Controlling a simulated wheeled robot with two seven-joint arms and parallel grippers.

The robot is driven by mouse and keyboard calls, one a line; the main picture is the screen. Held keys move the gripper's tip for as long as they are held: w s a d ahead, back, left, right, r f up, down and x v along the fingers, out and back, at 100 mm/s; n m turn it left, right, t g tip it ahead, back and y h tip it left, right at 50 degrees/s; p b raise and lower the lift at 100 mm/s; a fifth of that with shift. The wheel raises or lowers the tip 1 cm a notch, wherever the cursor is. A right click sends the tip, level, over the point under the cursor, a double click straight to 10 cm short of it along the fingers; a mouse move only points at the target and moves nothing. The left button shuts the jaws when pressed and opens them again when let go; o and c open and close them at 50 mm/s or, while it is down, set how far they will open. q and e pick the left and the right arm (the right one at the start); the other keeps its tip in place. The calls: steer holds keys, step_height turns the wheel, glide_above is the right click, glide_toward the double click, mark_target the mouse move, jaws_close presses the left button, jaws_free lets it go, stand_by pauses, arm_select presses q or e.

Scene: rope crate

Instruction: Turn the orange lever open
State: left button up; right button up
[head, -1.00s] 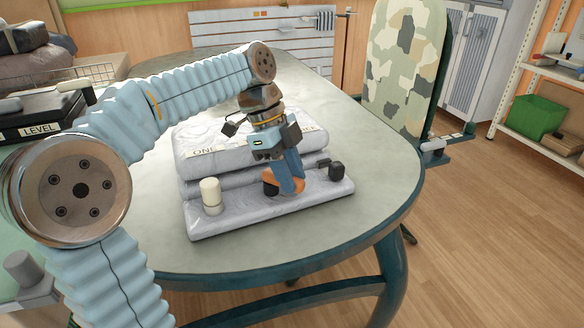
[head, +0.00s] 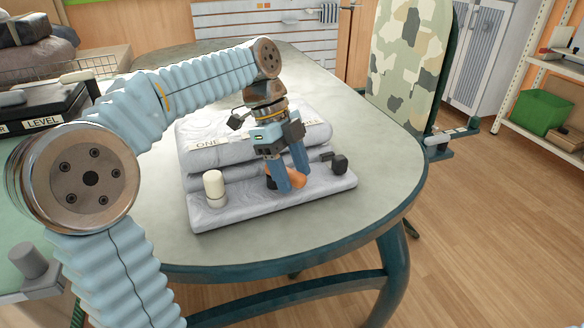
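The orange lever (head: 298,179) is low on the front of the grey stacked block on the table. It is partly hidden by the fingers of my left gripper (head: 290,180). The gripper comes down from above, with its two blue fingers spread apart at the lever. Orange shows between the fingertips and to the left of the near finger. I cannot tell whether the fingers press on the lever or only stand around it. My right gripper is not in view.
A cream cylindrical knob (head: 214,186) stands left of the lever on the block's front ledge (head: 240,214). A black knob (head: 339,163) is close on the right. The table top (head: 375,190) is clear around the block. A camouflage board (head: 410,60) stands behind right.

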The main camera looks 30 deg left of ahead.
arm_select(q)
steer(key=p+v, duration=0.3)
steer(key=v, duration=1.1)
steer(key=shift+s, duration=0.1)
